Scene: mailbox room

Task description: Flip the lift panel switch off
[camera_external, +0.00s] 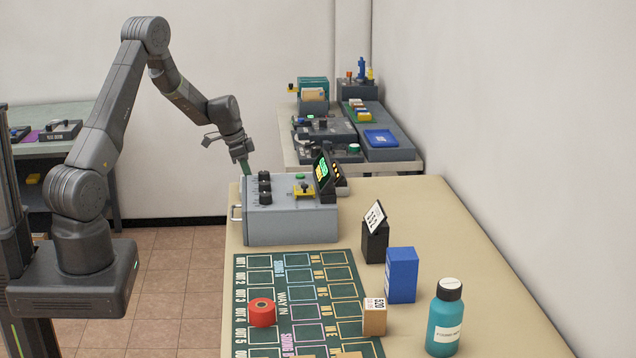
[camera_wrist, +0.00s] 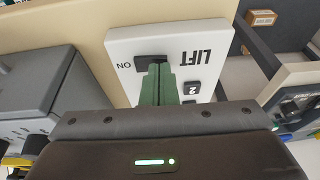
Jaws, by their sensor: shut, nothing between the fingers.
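The white lift panel (camera_wrist: 120,45) shows in the wrist view with "LIFT" upside down. Its black switch (camera_wrist: 143,61) lies beside the upside-down "ON" label, and my fingers partly cover it. I cannot tell its tilt. My gripper (camera_wrist: 157,68) has its green fingers shut together and empty, with the tips at the switch; I cannot tell whether they touch. In the external view, my gripper (camera_external: 246,168) points down behind the grey control box; I cannot make out the lift panel there.
The grey control box (camera_external: 290,226) with knobs and a tilted screen stands close to my gripper. Open floor lies left of the table.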

